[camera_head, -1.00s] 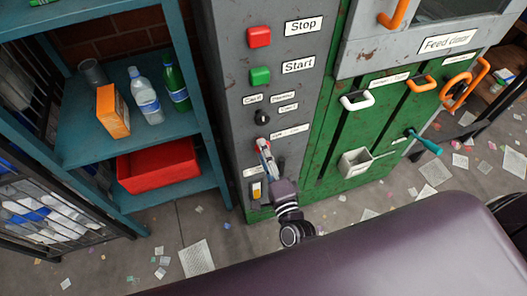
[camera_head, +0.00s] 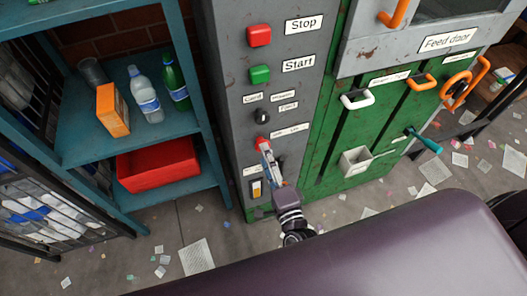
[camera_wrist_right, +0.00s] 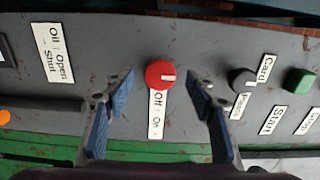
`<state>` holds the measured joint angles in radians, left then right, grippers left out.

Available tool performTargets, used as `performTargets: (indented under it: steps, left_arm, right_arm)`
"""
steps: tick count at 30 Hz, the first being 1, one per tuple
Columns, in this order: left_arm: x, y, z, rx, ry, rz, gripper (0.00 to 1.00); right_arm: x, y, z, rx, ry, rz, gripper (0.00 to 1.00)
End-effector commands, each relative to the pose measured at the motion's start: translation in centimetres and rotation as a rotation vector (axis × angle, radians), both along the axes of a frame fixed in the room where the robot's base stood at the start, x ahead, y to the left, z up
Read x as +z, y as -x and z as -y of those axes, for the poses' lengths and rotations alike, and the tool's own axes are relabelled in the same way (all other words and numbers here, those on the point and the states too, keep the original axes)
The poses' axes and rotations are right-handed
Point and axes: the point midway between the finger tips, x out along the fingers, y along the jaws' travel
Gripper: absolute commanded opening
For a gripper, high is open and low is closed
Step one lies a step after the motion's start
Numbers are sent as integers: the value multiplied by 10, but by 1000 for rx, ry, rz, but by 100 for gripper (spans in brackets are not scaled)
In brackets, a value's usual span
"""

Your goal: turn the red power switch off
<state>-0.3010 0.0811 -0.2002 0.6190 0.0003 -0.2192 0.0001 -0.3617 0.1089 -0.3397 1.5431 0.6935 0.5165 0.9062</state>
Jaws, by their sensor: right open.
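The red power switch (camera_wrist_right: 160,74) is a round red knob with a white mark on its right side in the wrist view. An "Off : On" label (camera_wrist_right: 156,115) sits just below it there. In the head view the red switch (camera_head: 262,143) is on the grey panel, partly hidden by my right gripper. My right gripper (camera_wrist_right: 161,84) is open, with one blue-padded finger on each side of the knob and gaps visible to both. In the head view the right gripper (camera_head: 265,153) is close in front of the switch. My left gripper is not in view.
On the grey panel (camera_head: 225,60) are a red Stop button (camera_head: 259,36), a green Start button (camera_head: 260,74) and a black selector knob (camera_head: 262,116). A teal shelf (camera_head: 75,150) holding bottles and a red bin (camera_head: 158,171) stands to the left.

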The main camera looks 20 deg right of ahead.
Motion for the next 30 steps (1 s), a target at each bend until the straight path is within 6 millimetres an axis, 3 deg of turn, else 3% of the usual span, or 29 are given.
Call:
performTargets:
  steps: [6, 12, 18, 30]
  left_arm:
    - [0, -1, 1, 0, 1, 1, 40]
    - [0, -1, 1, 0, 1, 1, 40]
    - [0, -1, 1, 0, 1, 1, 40]
    - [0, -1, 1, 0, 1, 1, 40]
  right_arm:
    - [-1, 50, 2, 1, 0, -5, 51]
    - [-1, 82, 3, 1, 2, -3, 51]
    - [0, 94, 3, 1, 1, -1, 51]
    - [0, 94, 3, 1, 1, -1, 51]
